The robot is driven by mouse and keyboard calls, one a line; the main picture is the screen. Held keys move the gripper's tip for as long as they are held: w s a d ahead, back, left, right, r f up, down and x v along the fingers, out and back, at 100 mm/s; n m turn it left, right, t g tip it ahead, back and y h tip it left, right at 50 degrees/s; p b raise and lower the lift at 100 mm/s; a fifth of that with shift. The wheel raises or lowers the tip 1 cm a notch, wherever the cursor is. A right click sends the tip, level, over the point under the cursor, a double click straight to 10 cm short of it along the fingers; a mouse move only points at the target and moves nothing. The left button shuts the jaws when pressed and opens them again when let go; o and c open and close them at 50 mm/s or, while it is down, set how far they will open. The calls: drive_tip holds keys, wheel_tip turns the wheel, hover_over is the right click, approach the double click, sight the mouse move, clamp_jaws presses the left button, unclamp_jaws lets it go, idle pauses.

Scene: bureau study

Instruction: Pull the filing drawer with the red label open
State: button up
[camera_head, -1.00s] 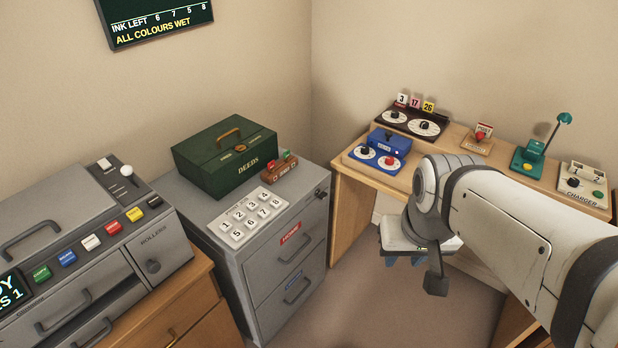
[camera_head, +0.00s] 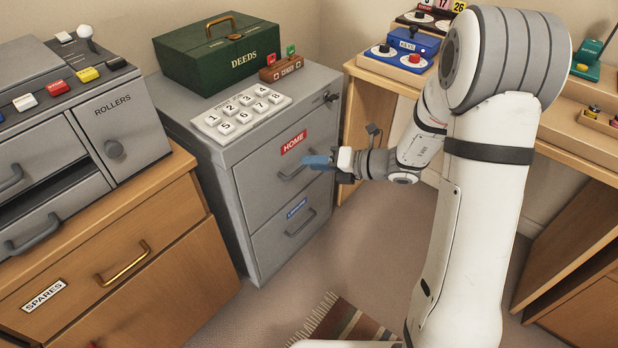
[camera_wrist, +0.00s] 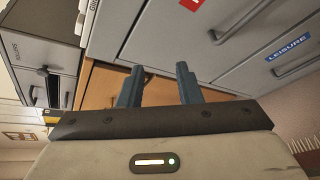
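The filing drawer with the red label (camera_head: 258,178) is the upper drawer of a grey cabinet and is shut. Its red label (camera_head: 293,142) reads HOME and shows partly at the top of the wrist view (camera_wrist: 190,5). The drawer's bar handle (camera_head: 288,175) sits below the label; in the wrist view the handle (camera_wrist: 244,20) lies right of my fingers, not between them. My gripper (camera_head: 310,161) is open and empty in front of this drawer, by the handle's right end in the head view. In the wrist view its two blue fingers (camera_wrist: 159,80) stand apart.
The lower drawer, with a blue LEISURE label (camera_head: 297,208), is shut. A keypad (camera_head: 240,114), a green DEEDS box (camera_head: 218,52) and a key in a lock (camera_head: 331,97) are on the cabinet. A wooden SPARES chest (camera_head: 120,265) stands left, a desk (camera_head: 375,75) right.

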drive_tip(key=w+d+f+m+t+h+b, duration=0.1)
drive_tip(key=w+d+f+m+t+b, duration=0.1)
drive_tip(key=w+f+m, duration=0.3)
drive_tip(key=w+d+f+m+t+b, duration=0.1)
drive_tip(key=w+f+m+t+b, duration=0.15)
drive_tip(key=f+m, duration=0.35)
drive_tip(key=b+x, duration=0.2)
drive_tip(key=x, duration=0.5)
drive_tip(key=shift+w+a+f+n, duration=0.15)
drive_tip(key=shift+w+f+n, duration=0.05)
drive_tip(key=shift+f+n, duration=0.2)
clamp_jaws()
